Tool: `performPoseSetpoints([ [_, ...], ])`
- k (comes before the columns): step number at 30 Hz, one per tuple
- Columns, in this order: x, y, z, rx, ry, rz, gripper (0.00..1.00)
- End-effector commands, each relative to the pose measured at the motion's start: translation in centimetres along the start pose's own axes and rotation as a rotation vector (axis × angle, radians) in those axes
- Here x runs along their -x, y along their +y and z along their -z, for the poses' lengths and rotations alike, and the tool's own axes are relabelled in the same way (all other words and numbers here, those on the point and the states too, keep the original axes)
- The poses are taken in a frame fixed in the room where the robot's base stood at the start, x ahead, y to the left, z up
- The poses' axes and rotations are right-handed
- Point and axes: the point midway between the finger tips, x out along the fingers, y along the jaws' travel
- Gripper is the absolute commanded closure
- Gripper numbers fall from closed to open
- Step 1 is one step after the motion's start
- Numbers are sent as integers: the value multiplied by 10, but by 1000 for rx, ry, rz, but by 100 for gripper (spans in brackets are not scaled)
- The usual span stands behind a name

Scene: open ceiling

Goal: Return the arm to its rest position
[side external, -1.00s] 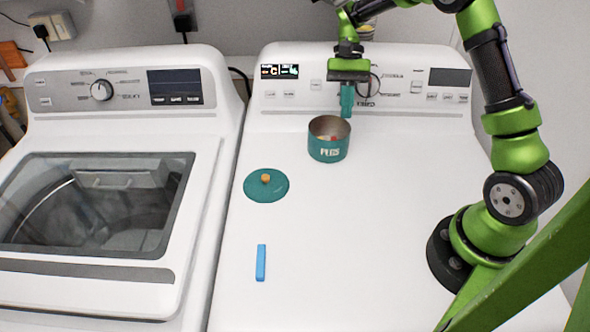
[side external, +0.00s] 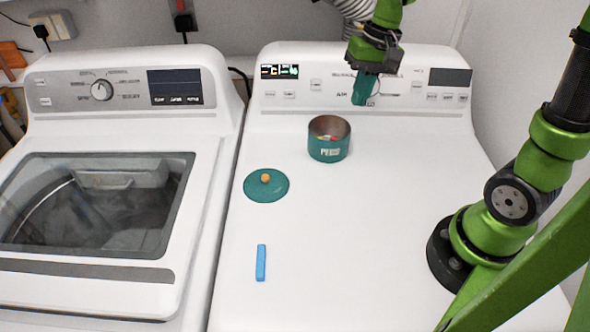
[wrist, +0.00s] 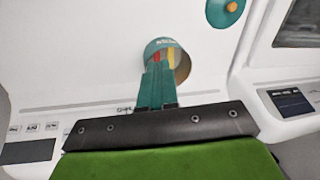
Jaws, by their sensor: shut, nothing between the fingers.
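My gripper (side external: 362,98) is raised in front of the right machine's control panel, above and to the right of the teal pot. Its teal fingers are together with nothing between them; they also show in the wrist view (wrist: 158,75). The teal pot (side external: 328,150) stands open and upright on the white top, with small red and yellow things inside. In the wrist view the fingers overlap part of the pot (wrist: 183,66).
A teal lid (side external: 266,187) with an orange knob lies in front of the pot. A blue block (side external: 261,262) lies nearer the front. A washer (side external: 100,200) stands on the left. The white top (side external: 370,230) is clear on the right.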

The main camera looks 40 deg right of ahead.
Motion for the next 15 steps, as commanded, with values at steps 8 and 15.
performPoseSetpoints([
  [8, 32, -9, -72, 151, 300, 142, 100],
  [15, 47, -10, -111, 233, 427, 232, 100],
])
